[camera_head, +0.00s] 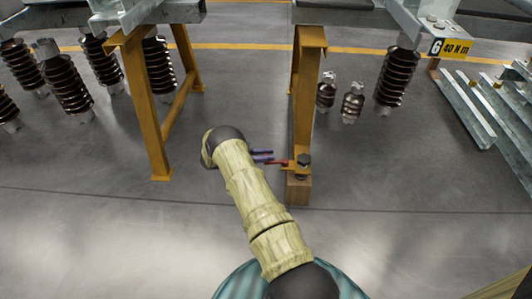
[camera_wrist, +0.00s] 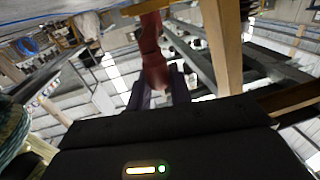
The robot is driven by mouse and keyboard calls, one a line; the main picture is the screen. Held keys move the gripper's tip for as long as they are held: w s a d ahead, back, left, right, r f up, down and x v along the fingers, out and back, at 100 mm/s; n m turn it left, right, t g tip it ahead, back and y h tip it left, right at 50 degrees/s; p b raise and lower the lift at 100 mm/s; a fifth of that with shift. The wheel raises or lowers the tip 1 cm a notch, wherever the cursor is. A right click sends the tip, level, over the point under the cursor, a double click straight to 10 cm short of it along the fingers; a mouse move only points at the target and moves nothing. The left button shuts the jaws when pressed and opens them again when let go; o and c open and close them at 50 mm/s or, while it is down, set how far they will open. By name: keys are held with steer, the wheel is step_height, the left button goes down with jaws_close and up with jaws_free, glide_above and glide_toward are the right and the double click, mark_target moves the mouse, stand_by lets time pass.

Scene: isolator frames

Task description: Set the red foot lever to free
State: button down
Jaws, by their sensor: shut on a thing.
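The red foot lever (camera_head: 277,162) sticks out to the left from a bolted bracket (camera_head: 303,163) at the foot of a yellow trestle leg. My gripper (camera_head: 262,156) reaches it from the left and is shut on the lever's outer end. In the wrist view the red lever (camera_wrist: 153,55) runs down between the two dark fingers of my gripper (camera_wrist: 158,90). The lever's tip is partly hidden by the fingers. My arm covers the floor just below in the head view.
Another yellow trestle (camera_head: 146,105) is to the left. Brown ribbed insulators (camera_head: 397,78) stand at both sides, and steel profiles (camera_head: 468,112) lie at right. The front floor is clear.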

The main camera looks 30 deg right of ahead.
steer(key=shift+w+a+m+g, duration=0.2)
steer(key=shift+w+m+g, duration=0.1)
steer(key=shift+g, duration=0.1)
steer(key=c, duration=1.5)
jaws_free()
steer(key=shift+o, duration=1)
steer(key=shift+d, duration=0.2)
